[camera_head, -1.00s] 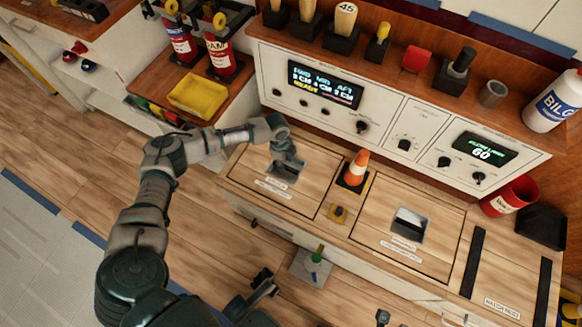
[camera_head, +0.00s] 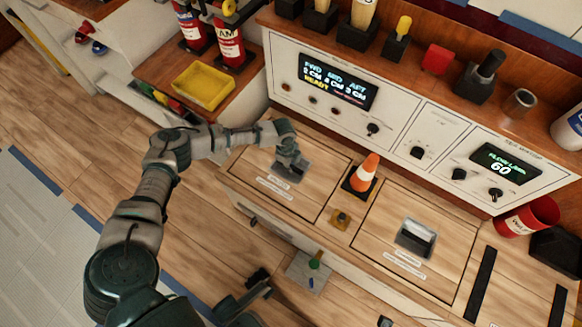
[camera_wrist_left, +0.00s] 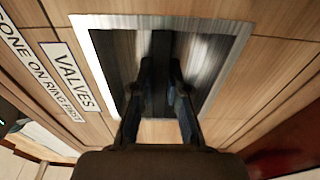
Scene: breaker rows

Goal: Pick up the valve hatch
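The valve hatch (camera_head: 249,160) is the left wooden lid in the counter and lies flush. The left wrist view shows its "VALVES" label (camera_wrist_left: 72,75) and metal-rimmed recess (camera_wrist_left: 228,45). My left gripper (camera_head: 291,170) reaches down into this recess. In the left wrist view its two fingers (camera_wrist_left: 161,82) stand on either side of a dark handle bar (camera_wrist_left: 161,48), close to its edges. The finger contact is hard to make out. An orange-and-white cone (camera_head: 365,172) stands upright on a dark base right of the hatch.
A second hatch (camera_head: 375,236) with a recessed handle (camera_head: 415,239) lies to the right. The white control panel (camera_head: 398,112) rises behind.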

